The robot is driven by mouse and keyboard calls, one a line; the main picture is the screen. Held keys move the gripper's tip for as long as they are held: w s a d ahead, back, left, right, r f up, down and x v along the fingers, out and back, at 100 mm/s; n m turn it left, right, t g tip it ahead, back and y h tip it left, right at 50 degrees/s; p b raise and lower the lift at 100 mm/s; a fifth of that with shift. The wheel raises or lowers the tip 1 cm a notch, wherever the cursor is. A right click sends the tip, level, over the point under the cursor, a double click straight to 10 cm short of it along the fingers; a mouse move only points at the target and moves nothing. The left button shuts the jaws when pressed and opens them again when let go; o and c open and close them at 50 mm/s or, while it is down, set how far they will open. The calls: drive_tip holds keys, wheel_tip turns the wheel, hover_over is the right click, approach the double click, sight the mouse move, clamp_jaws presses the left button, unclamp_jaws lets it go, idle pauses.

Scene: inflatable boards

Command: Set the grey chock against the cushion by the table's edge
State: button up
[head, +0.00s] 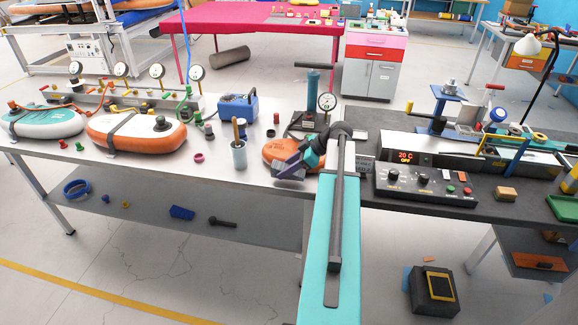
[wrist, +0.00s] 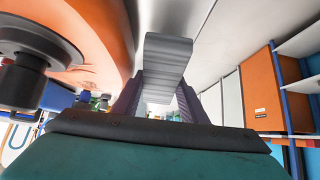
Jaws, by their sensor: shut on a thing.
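My gripper (head: 296,164) is shut on the grey chock (wrist: 168,55), which sits between the two dark ribbed fingers in the wrist view. In the head view the gripper hangs low over the front edge of the light table (head: 225,178), and the chock is hard to tell from the fingers. The orange cushion (head: 277,150) lies on the table right behind and left of the gripper, partly hidden by my arm. In the wrist view the cushion (wrist: 88,35) curves close along the left, with a dark round valve. I cannot tell whether chock and cushion touch.
An orange and white cushion (head: 130,132) and a teal and white one (head: 45,122) lie farther left. A cup with tools (head: 239,153) and a blue pump box (head: 238,108) stand left of the gripper. A control box (head: 425,185) stands on the dark bench to the right.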

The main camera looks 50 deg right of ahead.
drive_tip(key=shift+f+b, duration=0.7)
drive_tip(key=shift+f, duration=0.05)
idle(0.3)
drive_tip(key=o, duration=0.8)
drive_tip(key=shift+r, duration=0.2)
drive_tip(key=shift+r+p, duration=0.6)
drive_tip(key=shift+p, duration=0.25)
drive_tip(key=shift+s+d+r+b, duration=0.2)
drive_tip(key=shift+s+b, duration=0.1)
drive_tip(key=shift+b, duration=0.1)
drive_tip(key=b+v, duration=0.2)
drive_tip(key=v, duration=0.9)
drive_tip(key=shift+b, duration=0.3)
